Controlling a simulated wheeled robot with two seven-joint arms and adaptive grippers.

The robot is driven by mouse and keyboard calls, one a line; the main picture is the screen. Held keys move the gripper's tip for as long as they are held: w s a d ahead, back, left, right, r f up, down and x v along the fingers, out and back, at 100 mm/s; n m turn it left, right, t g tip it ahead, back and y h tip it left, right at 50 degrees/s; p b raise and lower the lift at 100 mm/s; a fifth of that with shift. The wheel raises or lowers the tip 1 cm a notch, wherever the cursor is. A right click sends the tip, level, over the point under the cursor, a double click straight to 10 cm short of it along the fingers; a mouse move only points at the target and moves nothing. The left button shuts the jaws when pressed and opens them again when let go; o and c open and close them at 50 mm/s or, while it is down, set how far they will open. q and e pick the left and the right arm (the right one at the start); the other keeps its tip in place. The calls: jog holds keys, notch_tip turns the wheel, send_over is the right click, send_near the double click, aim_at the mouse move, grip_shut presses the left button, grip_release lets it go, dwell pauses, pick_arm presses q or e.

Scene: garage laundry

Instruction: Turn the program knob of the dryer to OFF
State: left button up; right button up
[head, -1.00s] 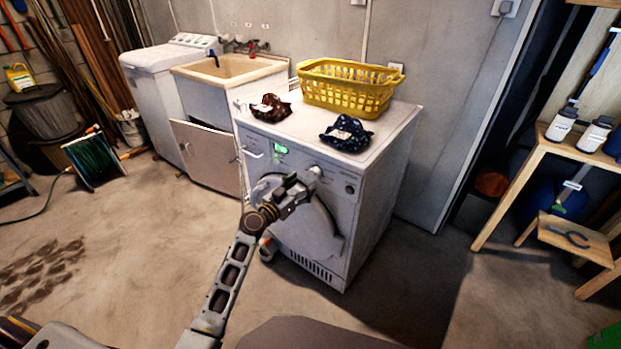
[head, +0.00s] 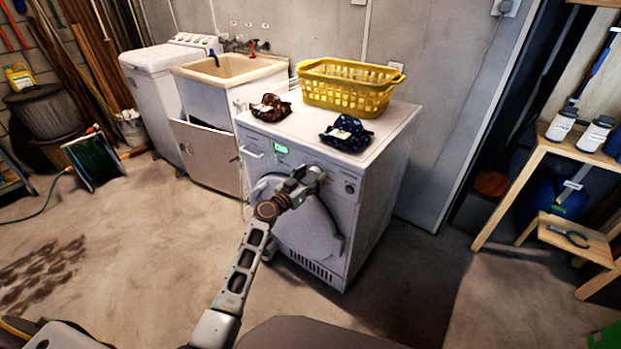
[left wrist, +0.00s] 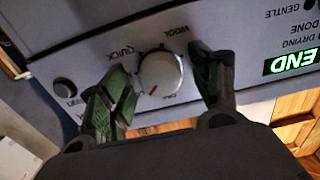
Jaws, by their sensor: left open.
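The dryer (head: 375,200) is a white front-loader in the middle of the head view. Its green display (left wrist: 291,62) reads END in the left wrist view, where the panel appears turned over. The round white program knob (left wrist: 165,72) has a red mark on its lower part in that view. The labels WOOL and QUICK show beside it; lettering below it is partly hidden. My left gripper (left wrist: 159,66) is open, with one finger on each side of the knob; contact cannot be told. In the head view the left gripper (head: 308,180) covers most of the knob.
A round button (left wrist: 65,88) is beside the knob. A sink cabinet (head: 208,148) stands left; a wooden bench (head: 560,150) stands right.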

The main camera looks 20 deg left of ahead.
pick_arm(q)
jog(key=shift+c, duration=0.4)
jog(key=c, duration=1)
jog(key=shift+n, duration=0.3)
jog(key=shift+n+b, duration=0.5)
jog(key=shift+n, duration=1.6)
jog(key=shift+d+n, duration=0.1)
jog(key=shift+n, duration=2.5)
jog(key=o, duration=1.1)
